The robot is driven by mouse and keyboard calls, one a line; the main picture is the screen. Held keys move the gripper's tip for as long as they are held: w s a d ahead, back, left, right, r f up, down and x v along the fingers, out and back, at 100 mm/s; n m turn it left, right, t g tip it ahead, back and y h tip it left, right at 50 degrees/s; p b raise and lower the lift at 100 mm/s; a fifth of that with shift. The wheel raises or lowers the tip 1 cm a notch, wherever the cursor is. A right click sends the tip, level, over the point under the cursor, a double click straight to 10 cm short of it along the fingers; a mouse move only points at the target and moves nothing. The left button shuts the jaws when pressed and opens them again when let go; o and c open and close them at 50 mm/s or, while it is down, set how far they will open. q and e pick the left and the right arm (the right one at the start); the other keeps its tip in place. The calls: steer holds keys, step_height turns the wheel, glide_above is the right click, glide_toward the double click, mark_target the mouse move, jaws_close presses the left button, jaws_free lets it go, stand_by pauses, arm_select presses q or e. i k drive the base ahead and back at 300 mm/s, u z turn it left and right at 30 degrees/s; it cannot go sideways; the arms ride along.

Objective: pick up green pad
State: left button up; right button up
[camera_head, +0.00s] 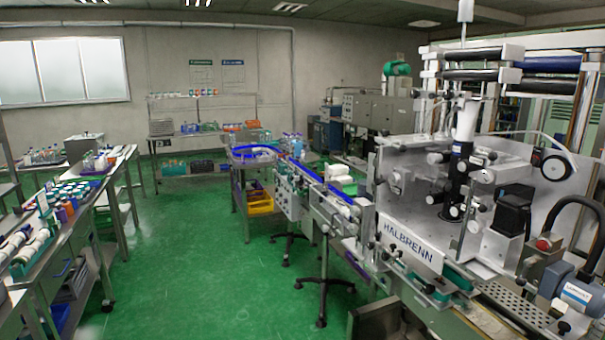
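No green pad can be made out for certain. A green strip-like part (437,290) shows low on the front of the sleeve applicator machine (410,242), under its HALBRENN label; I cannot tell whether it is a pad. Neither of my grippers is in view.
The machine fills the right side, with a conveyor (330,192) running back to the left. Benches with bottles and rolls (62,215) line the left. A cart with yellow bins (260,203) stands mid-room. The green floor (200,280) between is clear.

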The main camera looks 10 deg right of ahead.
mark_target(55, 226)
steer(key=u, duration=0.1)
steer(key=i, duration=0.75)
steer(key=u, duration=0.6)
steer(key=i, duration=2.05)
steer(key=u, duration=0.45)
steer(key=i, duration=1.65)
